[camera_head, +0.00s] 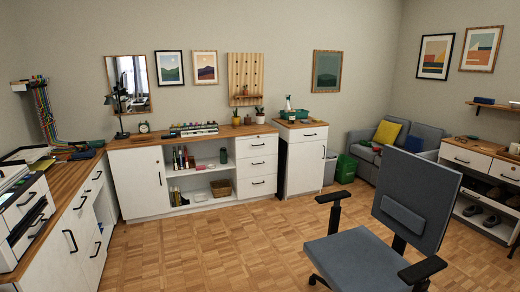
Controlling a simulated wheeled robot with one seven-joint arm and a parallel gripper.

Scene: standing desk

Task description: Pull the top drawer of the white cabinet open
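My gripper is not in this view. Several white units with dark bar handles are in view, and I cannot tell which one the task names. A narrow white cabinet (304,172) stands right of the long unit, with one top drawer (307,134) above a door. The drawer looks shut. The long white unit (141,185) on its left has a stack of drawers at its right end. Its top drawer (257,145) also looks shut.
A blue-grey office chair (405,210) stands on the wood floor at front right. A white desk unit (78,225) runs along the left. A grey sofa (424,137), a green bin (346,169) and a drawer unit (480,160) stand at right. The middle floor is clear.

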